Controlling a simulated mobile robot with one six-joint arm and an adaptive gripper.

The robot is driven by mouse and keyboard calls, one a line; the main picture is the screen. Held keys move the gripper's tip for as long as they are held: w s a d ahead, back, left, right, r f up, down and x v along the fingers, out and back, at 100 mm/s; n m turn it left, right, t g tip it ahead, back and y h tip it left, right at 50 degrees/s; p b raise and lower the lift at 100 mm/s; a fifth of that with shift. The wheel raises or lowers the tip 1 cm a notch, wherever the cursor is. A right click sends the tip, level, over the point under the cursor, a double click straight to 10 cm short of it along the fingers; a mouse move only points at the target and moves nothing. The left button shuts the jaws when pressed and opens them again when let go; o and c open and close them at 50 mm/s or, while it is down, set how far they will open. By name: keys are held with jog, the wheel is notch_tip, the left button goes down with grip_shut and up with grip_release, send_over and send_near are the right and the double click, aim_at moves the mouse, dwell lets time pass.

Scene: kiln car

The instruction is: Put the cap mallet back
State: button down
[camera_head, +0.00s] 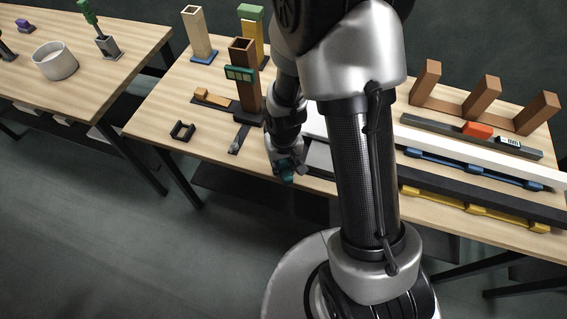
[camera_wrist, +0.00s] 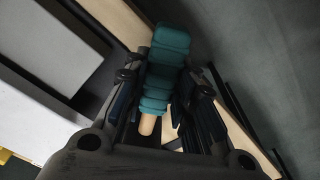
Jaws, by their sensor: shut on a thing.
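My gripper (camera_wrist: 162,85) is shut on a teal ribbed piece with a pale wooden stub, which I take to be the cap mallet (camera_wrist: 167,42). In the wrist view the teal part lies between the two dark fingers, and the wooden stub points back toward the palm. No separate mallet head can be made out. In the head view my gripper (camera_head: 284,165) is at the table's front edge, with a bit of teal (camera_head: 287,180) showing below it. A brown upright holder with a green-windowed band (camera_head: 243,82) stands behind and left of my gripper.
A small dark square frame (camera_head: 182,131) and a flat dark plate (camera_head: 238,139) lie left of my gripper. A tan upright box (camera_head: 199,36) stands behind. Long white and dark bars (camera_head: 480,165) lie at right. A white bowl (camera_head: 55,61) is on the left table.

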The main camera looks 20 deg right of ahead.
jog(key=shift+f+b, duration=0.4)
jog(key=shift+f, duration=0.05)
dwell(0.3)
jog(key=c, duration=1.2)
grip_release()
jog(key=shift+c, duration=0.2)
jog(key=shift+r, duration=0.1)
jog(key=shift+s+a+r+p, duration=0.1)
jog(key=shift+s+r+p, duration=0.05)
jog(key=shift+r+p, duration=1.65)
jog(key=shift+s+r+p, duration=0.15)
jog(key=shift+r+p, duration=1.15)
jog(key=shift+r, duration=0.85)
notch_tip(320, 180, up, 12)
jog(key=shift+s, duration=0.45)
jog(key=shift+a, duration=0.1)
